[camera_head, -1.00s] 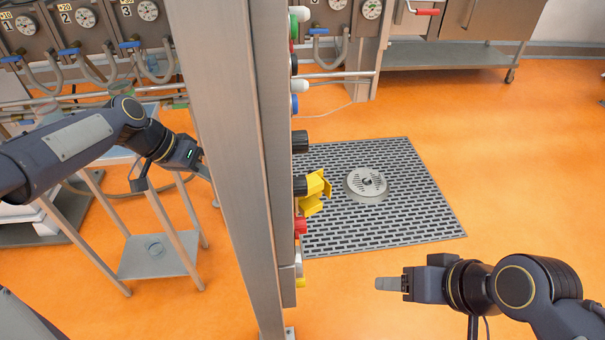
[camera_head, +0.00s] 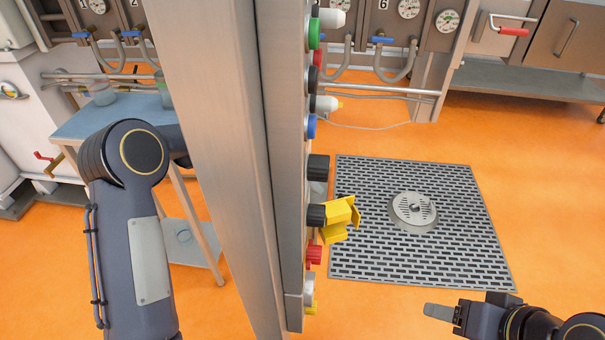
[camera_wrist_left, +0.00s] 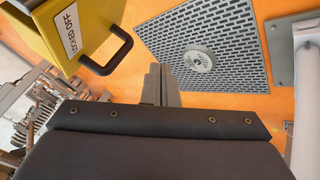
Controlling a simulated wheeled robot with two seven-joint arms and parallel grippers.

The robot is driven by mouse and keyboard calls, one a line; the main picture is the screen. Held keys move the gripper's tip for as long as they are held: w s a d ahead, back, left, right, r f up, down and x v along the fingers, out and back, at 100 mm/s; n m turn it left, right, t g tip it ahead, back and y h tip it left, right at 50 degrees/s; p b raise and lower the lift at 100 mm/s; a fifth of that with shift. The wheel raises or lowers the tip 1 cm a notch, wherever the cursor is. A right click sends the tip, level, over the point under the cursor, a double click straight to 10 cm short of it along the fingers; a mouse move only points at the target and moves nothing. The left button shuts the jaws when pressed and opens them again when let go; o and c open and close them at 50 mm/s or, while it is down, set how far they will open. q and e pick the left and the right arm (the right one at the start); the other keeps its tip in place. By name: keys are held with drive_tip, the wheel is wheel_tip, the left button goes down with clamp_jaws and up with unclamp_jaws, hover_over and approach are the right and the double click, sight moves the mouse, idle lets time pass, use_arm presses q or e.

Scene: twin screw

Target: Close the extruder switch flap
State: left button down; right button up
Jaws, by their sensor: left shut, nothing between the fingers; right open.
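The yellow switch flap (camera_head: 340,215) stands out from the edge of the control panel in the head view, beside a black knob (camera_head: 316,216). In the left wrist view a yellow part (camera_wrist_left: 60,30) with a "LOCKED OFF" label and a black handle (camera_wrist_left: 115,55) is at the upper left. My left gripper (camera_wrist_left: 161,83) is shut and empty, to the right of and below that handle, apart from it in the picture. In the head view the steel column hides it. My right gripper (camera_head: 440,312) is open and empty at the lower right, away from the panel.
The tall steel column (camera_head: 215,150) stands between my arms. Several coloured buttons and knobs line the panel edge, including a red one (camera_head: 313,254). A slotted floor grate (camera_head: 450,250) with a round drain (camera_head: 414,210) lies to the right. Orange floor is clear around it.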

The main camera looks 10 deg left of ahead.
use_arm(q)
drive_tip(key=shift+s+d+f, duration=0.1)
drive_tip(key=shift+s+d, duration=0.45)
drive_tip(key=shift+d, duration=0.35)
drive_tip(key=shift+s+d, duration=0.5)
drive_tip(key=shift+d, duration=0.4)
drive_tip(key=shift+d, duration=0.1)
